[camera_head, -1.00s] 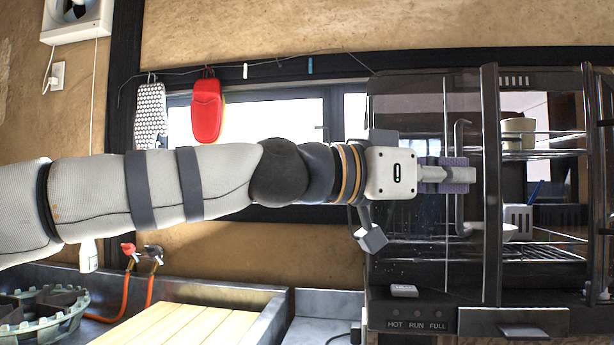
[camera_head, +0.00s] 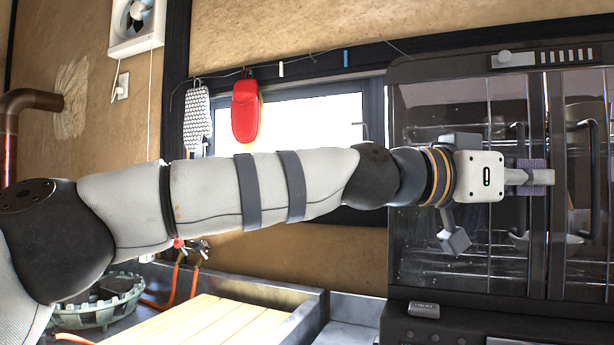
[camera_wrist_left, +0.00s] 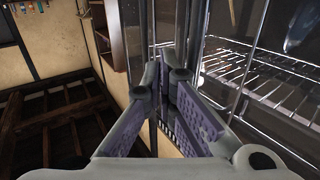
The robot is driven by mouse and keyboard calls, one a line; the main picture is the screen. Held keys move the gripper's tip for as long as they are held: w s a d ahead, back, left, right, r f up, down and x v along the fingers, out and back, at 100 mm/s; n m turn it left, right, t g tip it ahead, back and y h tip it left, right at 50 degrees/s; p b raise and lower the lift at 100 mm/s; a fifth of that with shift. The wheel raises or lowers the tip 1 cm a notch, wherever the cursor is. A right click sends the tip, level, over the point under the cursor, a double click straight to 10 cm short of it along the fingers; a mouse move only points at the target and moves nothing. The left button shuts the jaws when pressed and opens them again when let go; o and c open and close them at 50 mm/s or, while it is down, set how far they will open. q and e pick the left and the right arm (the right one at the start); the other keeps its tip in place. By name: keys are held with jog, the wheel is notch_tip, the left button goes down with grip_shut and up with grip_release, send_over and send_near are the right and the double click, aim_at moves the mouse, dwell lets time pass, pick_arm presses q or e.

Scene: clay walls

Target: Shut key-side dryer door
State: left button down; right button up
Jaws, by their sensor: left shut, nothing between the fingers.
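The dryer (camera_head: 400,312) is a dark cabinet with two clear doors at the right of the head view. Its left door (camera_head: 440,120) and right door (camera_head: 583,235) have their dark upright edges close together, with only a narrow strip between them. I cannot tell whether the left door is fully flush. My left gripper (camera_head: 540,177) is shut and empty in front of the left door's handle (camera_head: 518,215) and edge. In the wrist view its purple-padded fingers (camera_wrist_left: 178,90) converge beside dark upright bars; contact is unclear. My right gripper is not in view.
Wire racks (camera_wrist_left: 265,75) show inside the dryer. A red mitt (camera_head: 246,112) and a dotted mitt (camera_head: 198,118) hang by the window. A slatted wooden board (camera_head: 200,325) and a green ring-shaped rack (camera_head: 100,305) lie in the sink area below my arm.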

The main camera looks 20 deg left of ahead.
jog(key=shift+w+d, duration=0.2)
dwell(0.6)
